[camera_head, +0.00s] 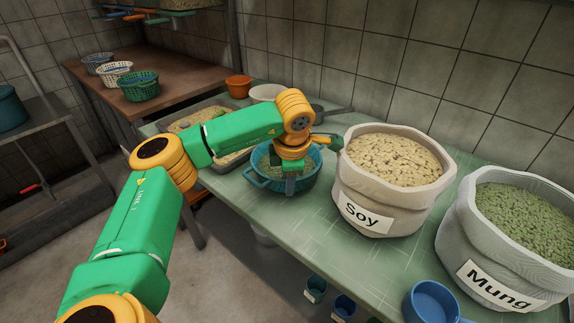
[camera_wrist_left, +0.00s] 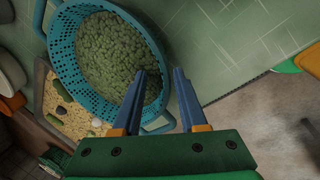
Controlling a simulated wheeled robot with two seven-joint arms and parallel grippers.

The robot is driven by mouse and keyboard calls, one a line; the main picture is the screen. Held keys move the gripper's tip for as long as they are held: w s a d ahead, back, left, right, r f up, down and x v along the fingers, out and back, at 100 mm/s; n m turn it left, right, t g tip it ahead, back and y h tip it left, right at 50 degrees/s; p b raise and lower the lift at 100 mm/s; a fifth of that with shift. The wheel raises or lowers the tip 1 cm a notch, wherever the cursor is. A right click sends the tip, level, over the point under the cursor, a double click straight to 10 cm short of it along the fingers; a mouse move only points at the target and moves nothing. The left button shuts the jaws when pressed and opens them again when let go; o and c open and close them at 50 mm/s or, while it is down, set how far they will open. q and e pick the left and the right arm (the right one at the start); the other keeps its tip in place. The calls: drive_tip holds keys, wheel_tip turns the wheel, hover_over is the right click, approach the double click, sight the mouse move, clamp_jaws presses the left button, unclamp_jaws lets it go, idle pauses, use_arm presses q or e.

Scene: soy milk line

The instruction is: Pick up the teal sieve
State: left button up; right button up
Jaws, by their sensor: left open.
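The teal sieve (camera_head: 264,185) stands on the green table beside the Soy sack, partly hidden behind my left arm and gripper. In the left wrist view the sieve (camera_wrist_left: 66,56) holds a heap of green beans, and loop handles show on opposite sides. My left gripper (camera_head: 290,186) is at the sieve's near side. In the left wrist view my left gripper (camera_wrist_left: 159,72) is open; one finger overlaps the inside of the sieve and the other appears outside its rim. I cannot tell whether they touch it. My right gripper is not in view.
The Soy sack (camera_head: 365,212) stands close right of the sieve, with the Mung sack (camera_head: 493,277) beyond. A metal tray (camera_head: 222,163) is left of the sieve. Bare green table (camera_head: 300,215) lies in front of it.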

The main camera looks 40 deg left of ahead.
use_arm(q)
drive_tip(key=shift+w+a+f, duration=0.1)
drive_tip(key=shift+w+f, duration=0.3)
drive_tip(key=shift+f, duration=0.25)
drive_tip(key=shift+s+r, duration=0.1)
drive_tip(key=shift+s, duration=0.05)
clamp_jaws()
idle(0.7)
